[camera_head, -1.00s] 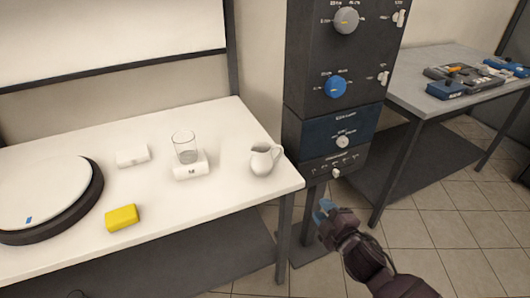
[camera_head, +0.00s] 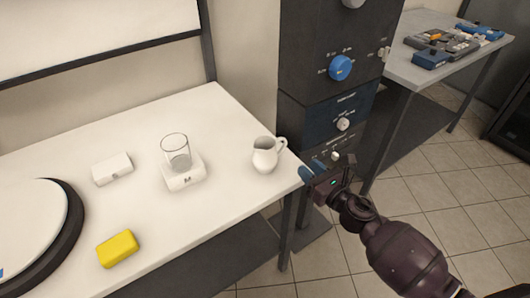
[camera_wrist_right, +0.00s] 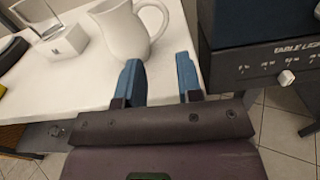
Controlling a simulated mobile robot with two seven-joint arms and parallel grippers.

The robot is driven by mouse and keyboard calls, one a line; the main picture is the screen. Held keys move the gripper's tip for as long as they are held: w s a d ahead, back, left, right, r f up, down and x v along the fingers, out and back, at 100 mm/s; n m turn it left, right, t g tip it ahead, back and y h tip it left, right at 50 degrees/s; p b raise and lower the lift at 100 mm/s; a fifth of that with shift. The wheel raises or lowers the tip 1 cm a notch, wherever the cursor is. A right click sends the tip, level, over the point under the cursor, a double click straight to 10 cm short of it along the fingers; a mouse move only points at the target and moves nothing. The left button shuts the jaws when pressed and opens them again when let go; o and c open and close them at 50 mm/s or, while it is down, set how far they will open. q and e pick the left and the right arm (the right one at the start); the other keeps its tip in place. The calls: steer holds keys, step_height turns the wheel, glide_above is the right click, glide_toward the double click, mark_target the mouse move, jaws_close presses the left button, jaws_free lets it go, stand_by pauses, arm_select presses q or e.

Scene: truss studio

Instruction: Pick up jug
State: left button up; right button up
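The white jug (camera_head: 265,157) stands upright near the right end of the white table, its handle on the right side. My left gripper is not in view.
A glass (camera_head: 176,152) stands on a white block (camera_head: 184,177) left of the jug. A yellow block (camera_head: 117,249), a white box (camera_head: 112,169) and a round turntable (camera_head: 70,232) are farther left. A dark control cabinet (camera_head: 325,105) stands behind the gripper.

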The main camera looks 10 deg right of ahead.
glide_toward(284, 145)
steer(key=w, duration=0.1)
steer(key=w+a, duration=0.1)
steer(key=w, duration=0.1)
steer(key=shift+a+r+n, duration=0.25)
steer(key=shift+n, duration=0.15)
steer(key=shift+b+x, duration=0.3)
steer(key=shift+x, duration=2.25)
steer(key=shift+d+f, duration=0.15)
jaws_close()
